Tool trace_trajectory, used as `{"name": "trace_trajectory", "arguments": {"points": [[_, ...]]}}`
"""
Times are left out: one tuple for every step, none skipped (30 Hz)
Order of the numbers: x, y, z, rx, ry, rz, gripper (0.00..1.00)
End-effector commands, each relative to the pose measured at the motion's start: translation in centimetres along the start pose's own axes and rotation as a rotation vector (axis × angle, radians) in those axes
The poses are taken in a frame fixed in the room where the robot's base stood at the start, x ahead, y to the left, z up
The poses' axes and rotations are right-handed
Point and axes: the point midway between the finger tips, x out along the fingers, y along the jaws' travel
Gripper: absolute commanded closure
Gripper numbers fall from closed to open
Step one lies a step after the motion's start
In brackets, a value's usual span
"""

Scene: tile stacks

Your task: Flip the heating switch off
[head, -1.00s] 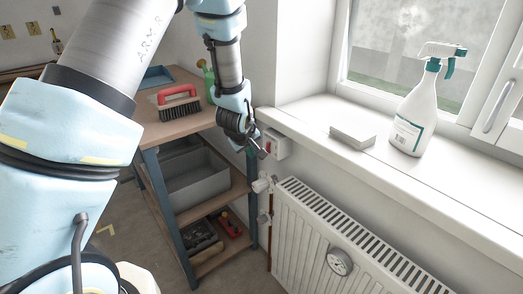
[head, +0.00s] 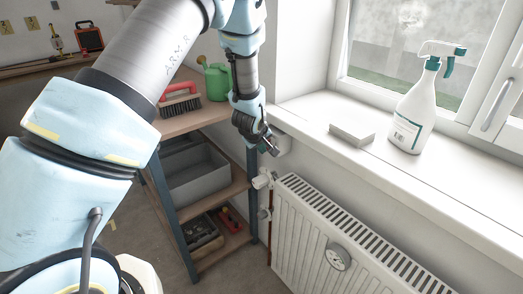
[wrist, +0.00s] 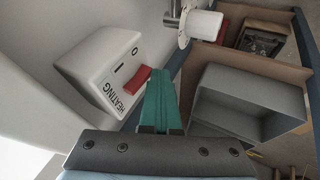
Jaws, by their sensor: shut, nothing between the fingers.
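The heating switch is a white box (wrist: 98,62) on the wall, marked HEATING, I and O, with a red rocker (wrist: 134,80) on its face. In the head view the box (head: 285,144) sits under the sill end, mostly hidden by my gripper (head: 273,150). My gripper is shut and empty. In the wrist view its teal fingers (wrist: 158,75) lie right beside the rocker and overlap its edge. I cannot tell whether they touch it, or which way the rocker is tipped.
A radiator (head: 345,240) with a valve knob (head: 262,179) stands just below the switch. The window sill (head: 400,180) holds a spray bottle (head: 415,105) and a white block (head: 352,134). A shelf unit (head: 176,215) with a grey bin (head: 200,180) stands left.

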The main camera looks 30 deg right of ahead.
Motion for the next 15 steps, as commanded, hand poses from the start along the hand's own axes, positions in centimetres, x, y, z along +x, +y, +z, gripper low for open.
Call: {"name": "trace_trajectory", "arguments": {"points": [[0.7,-0.3,0.2,-0.012,0.004,0.023,1.00],[0.9,-0.3,0.3,-0.019,0.007,0.038,1.00],[0.6,0.1,0.1,-0.020,0.009,0.047,1.00],[0.4,0.2,0.1,-0.018,0.008,0.045,1.00],[0.4,0.2,0.1,-0.017,0.008,0.044,1.00],[0.4,0.2,0.1,-0.017,0.008,0.044,1.00],[0.4,0.2,0.1,-0.017,0.008,0.044,1.00],[0.4,0.2,0.1,-0.017,0.008,0.044,1.00],[0.3,0.2,0.1,-0.017,0.008,0.043,1.00],[0.3,0.2,0.1,-0.017,0.008,0.043,1.00],[0.3,0.2,0.1,-0.017,0.008,0.043,1.00],[0.2,0.3,0.0,-0.017,0.008,0.043,1.00],[0.1,0.3,0.0,-0.017,0.008,0.043,1.00],[0.0,0.4,-0.1,-0.017,0.008,0.043,1.00],[-0.1,0.5,-0.2,-0.017,0.008,0.043,1.00]]}}
